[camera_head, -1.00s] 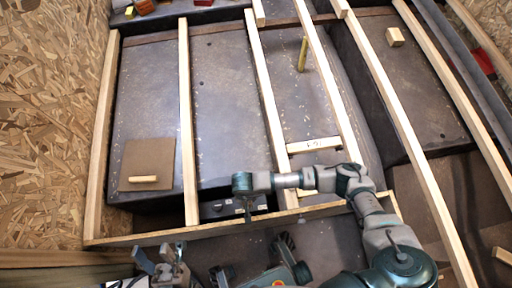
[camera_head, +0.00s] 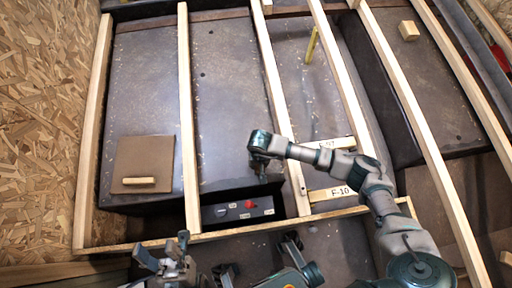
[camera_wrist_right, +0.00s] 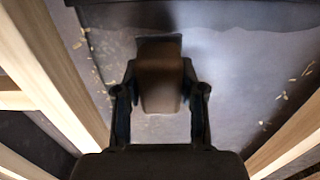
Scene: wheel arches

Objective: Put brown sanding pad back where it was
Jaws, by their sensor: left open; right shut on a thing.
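My right gripper (camera_wrist_right: 160,112) is shut on a brown block, the brown sanding pad (camera_wrist_right: 160,75), in the right wrist view. The pad sits between both fingers and its far end sticks out past them, over a grey surface. In the head view my right gripper (camera_head: 261,172) points down above the lower end of the second grey panel, beside a wooden slat. The pad is too small and dark to make out there. My left gripper (camera_head: 168,258) is open and empty at the lower left, in front of the wooden frame's front rail.
A brown board with a wooden handle (camera_head: 143,165) lies on the left grey panel. A control box with a red knob (camera_head: 248,205) sits below the right gripper. Long wooden slats (camera_head: 188,110) divide the panels. A yellow stick (camera_head: 311,45) and a wood block (camera_head: 408,30) are farther back.

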